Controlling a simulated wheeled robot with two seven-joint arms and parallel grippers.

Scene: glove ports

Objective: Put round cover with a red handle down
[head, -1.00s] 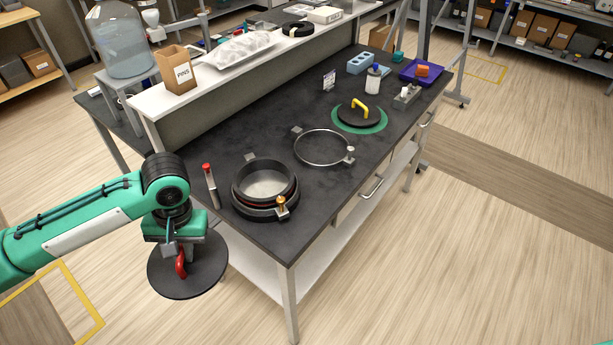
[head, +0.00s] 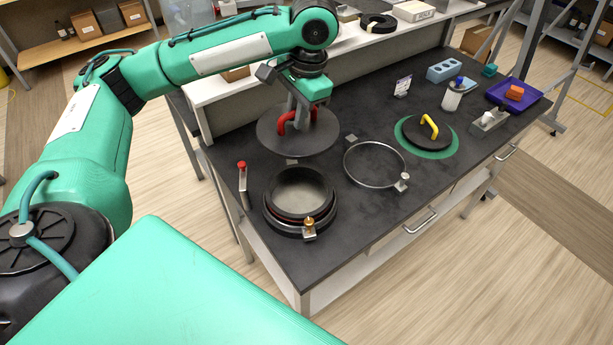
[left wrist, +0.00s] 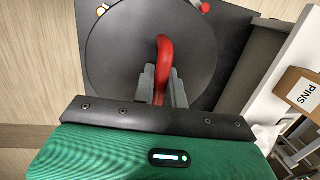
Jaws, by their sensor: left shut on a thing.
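The round cover (head: 325,139) is a dark flat disc with a red handle (head: 288,124). My left gripper (head: 301,114) is shut on the red handle and holds the cover above the back part of the black bench. In the left wrist view the cover (left wrist: 115,50) fills the upper middle, with the red handle (left wrist: 164,58) between the fingers (left wrist: 160,85). The cover hides part of the bench under it. My right gripper is not in view.
A round black port (head: 300,197) with a gold clamp is in front of the cover. A metal ring (head: 374,164) lies to its right. A yellow-handled cover (head: 428,132) sits on a green mat (head: 402,142). A red-capped tool (head: 243,183) stands left of the port.

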